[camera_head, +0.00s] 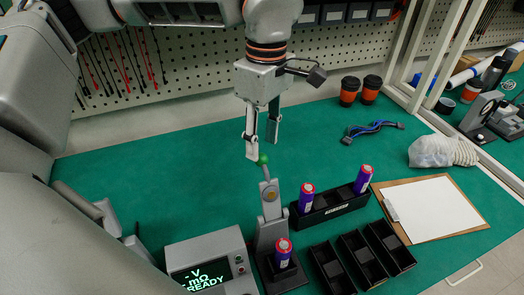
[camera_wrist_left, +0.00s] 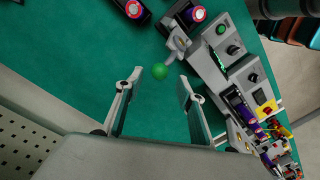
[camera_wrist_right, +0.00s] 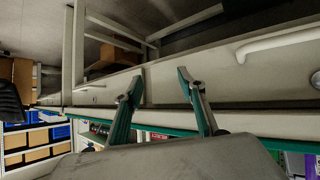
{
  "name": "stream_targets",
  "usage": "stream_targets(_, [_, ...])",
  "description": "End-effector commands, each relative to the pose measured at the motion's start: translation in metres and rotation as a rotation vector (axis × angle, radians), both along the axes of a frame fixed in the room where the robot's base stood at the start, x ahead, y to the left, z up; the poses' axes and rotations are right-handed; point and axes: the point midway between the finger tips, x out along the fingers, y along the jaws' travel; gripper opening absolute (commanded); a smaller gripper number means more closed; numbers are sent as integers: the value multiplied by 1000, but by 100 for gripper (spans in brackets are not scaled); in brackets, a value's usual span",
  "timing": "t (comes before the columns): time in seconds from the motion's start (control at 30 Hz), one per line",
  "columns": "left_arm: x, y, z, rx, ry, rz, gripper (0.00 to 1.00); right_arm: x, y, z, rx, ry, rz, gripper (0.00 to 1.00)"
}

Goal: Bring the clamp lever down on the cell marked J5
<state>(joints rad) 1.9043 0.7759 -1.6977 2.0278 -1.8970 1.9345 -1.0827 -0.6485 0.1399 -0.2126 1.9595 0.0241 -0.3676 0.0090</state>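The clamp lever with a green ball knob (camera_head: 263,159) stands raised on a grey clamp stand (camera_head: 270,229). A purple cell with a red-ringed top (camera_head: 283,252) stands upright in the black holder at its foot. The J5 mark cannot be read. My left gripper (camera_head: 262,150) is open and points down at the knob. In the left wrist view, the knob (camera_wrist_left: 160,71) shows between the tips of the open fingers, with a gap on each side. My right gripper (camera_wrist_right: 157,80) is open and empty, away from the clamp, facing a bench edge and frames.
A grey meter (camera_head: 212,264) reading READY stands left of the clamp. A black rack (camera_head: 330,208) with two purple cells and several empty black bins (camera_head: 361,259) stand right of it. A clipboard (camera_head: 435,209) lies farther right. The mat behind the meter is clear.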

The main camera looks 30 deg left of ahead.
Motion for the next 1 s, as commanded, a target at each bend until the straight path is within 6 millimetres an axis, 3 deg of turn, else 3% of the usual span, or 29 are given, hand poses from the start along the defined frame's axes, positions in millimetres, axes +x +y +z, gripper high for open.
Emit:
stream_targets(0.1, [-2,0,-19,0,3,0,38,-1,0,-2,-1,3,0,40])
stream_targets(0.3, [-2,0,-37,-1,1,0,38,-1,0,-1,-1,3,0,40])
stream_targets(0.63, [-2,0,-40,-1,-1,0,38,1,0,2,0,-3,0,40])
stream_targets(0.77, [-2,0,-40,-1,0,0,4,1,0,3,1,-5,0,40])
stream_targets(0.8, [-2,0,-40,-1,0,0,0,1,0,3,1,-5,0,40])
stream_targets(1.0, [-3,-1,-40,2,-3,-1,0,1,0,2,1,-5,0,40])
